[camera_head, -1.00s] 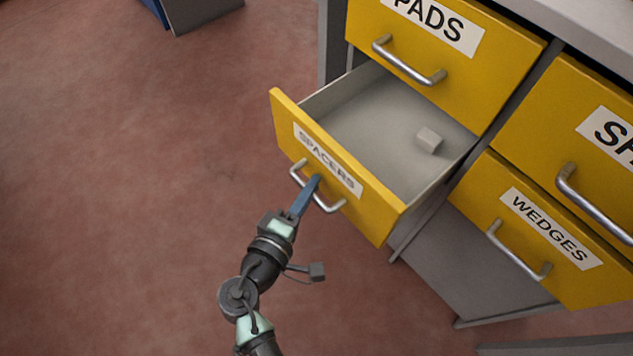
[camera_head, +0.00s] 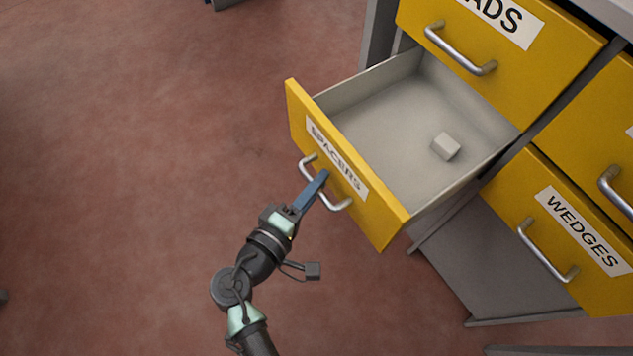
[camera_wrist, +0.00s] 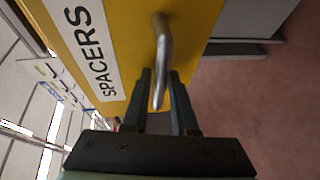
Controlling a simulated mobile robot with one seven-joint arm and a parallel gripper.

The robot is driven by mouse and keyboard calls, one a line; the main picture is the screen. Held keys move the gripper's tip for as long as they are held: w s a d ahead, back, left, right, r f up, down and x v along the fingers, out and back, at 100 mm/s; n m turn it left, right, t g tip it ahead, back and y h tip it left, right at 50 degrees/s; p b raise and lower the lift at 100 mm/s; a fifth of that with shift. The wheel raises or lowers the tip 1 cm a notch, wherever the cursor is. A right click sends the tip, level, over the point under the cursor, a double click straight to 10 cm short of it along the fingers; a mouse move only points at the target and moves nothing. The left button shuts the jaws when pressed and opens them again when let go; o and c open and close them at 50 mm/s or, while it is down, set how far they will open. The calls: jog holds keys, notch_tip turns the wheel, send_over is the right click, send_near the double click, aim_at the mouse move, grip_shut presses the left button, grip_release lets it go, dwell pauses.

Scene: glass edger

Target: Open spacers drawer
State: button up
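The spacers drawer (camera_head: 343,185) is yellow with a white SPACERS label and stands well out of its cabinet. Its grey inside is visible and holds one small pale block (camera_head: 446,146). The drawer's metal handle (camera_head: 309,172) is a curved bar on the front face. My gripper (camera_head: 322,178) reaches it from the lower left, its blue-grey fingers at the middle of the bar. The drawer front (camera_wrist: 115,45) and label fill the upper left there.
The pads drawer (camera_head: 415,15) above and the wedges drawer (camera_head: 515,210) at lower right are shut, with protruding handles. Another yellow drawer (camera_head: 600,135) stands at the right edge. The reddish floor (camera_head: 150,150) to the left is clear.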

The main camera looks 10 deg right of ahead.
dwell(0.4)
jog(key=p+v, duration=0.2)
jog(key=v, duration=1.1)
jog(key=shift+w+r, duration=0.1)
jog(key=shift+r, duration=0.05)
